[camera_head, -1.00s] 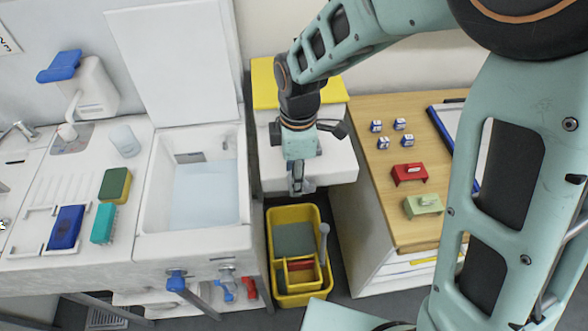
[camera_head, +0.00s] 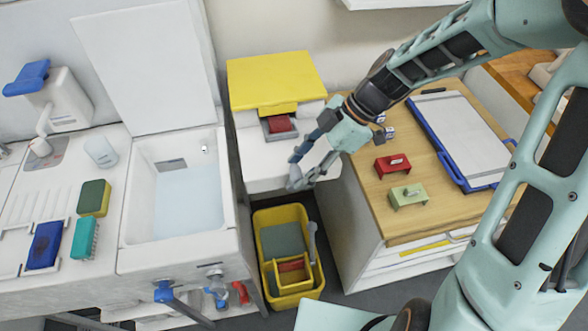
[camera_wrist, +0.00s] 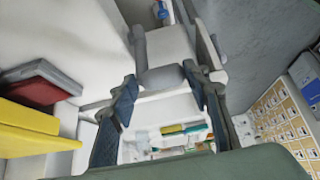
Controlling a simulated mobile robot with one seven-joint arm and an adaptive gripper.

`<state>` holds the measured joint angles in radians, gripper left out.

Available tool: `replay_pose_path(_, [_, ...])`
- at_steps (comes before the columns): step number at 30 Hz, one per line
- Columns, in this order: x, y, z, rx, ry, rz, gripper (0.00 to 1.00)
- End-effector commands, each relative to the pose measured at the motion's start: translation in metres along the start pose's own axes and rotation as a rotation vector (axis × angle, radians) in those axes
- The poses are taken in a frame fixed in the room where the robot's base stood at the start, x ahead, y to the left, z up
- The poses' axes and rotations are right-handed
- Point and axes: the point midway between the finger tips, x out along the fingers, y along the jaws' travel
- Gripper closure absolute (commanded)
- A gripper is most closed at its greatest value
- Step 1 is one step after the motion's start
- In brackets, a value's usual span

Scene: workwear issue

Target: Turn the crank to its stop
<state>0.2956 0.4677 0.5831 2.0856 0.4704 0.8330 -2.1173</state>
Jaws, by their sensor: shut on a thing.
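The crank (camera_wrist: 140,45) is grey; its arm and rounded handle (camera_wrist: 163,78) show in the wrist view. My gripper (camera_wrist: 160,92) is shut on the handle, one dark finger on each side. In the head view, my gripper (camera_head: 300,172) reaches down-left to the front right of a white machine (camera_head: 250,150) with a yellow top (camera_head: 275,80). The crank is mostly hidden by my fingers there. A dark red block (camera_head: 279,124) sits in a recess under the yellow top; it also shows at the left of the wrist view (camera_wrist: 38,82).
A yellow bucket (camera_head: 258,218) stands on the floor below my gripper. A wooden-topped cabinet (camera_head: 395,228) stands to the right, with a red piece (camera_head: 392,165), a green piece (camera_head: 408,197) and a clipboard (camera_head: 465,140). A white sink (camera_head: 130,200) stands to the left.

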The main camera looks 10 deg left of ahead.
Motion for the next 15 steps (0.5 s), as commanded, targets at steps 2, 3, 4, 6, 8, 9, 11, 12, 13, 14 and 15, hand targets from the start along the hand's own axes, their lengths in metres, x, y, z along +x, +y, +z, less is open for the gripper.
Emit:
replay_pose_path(2, [0.004,-0.007,0.01,0.01,0.059,-0.016,1.0])
replay_pose_path(3, [0.003,-0.007,0.013,0.01,0.087,-0.016,1.0])
replay_pose_path(4, [0.002,-0.007,0.015,0.01,0.108,-0.017,1.0])
replay_pose_path(6, [0.001,-0.007,0.021,0.01,0.161,-0.016,1.0])
replay_pose_path(8, [0.001,-0.007,0.026,0.01,0.211,-0.016,1.0])
replay_pose_path(9, [0.0,-0.007,0.03,0.01,0.247,-0.016,1.0])
replay_pose_path(11, [0.0,-0.007,0.037,0.01,0.303,-0.016,1.0])
replay_pose_path(12, [0.0,-0.007,0.04,0.009,0.341,-0.016,1.0])
replay_pose_path(13, [-0.001,-0.007,0.043,0.008,0.369,-0.016,1.0])
replay_pose_path(14, [0.0,-0.007,0.046,0.009,0.398,-0.016,1.0])
replay_pose_path(15, [0.0,-0.007,0.051,0.009,0.436,-0.016,1.0])
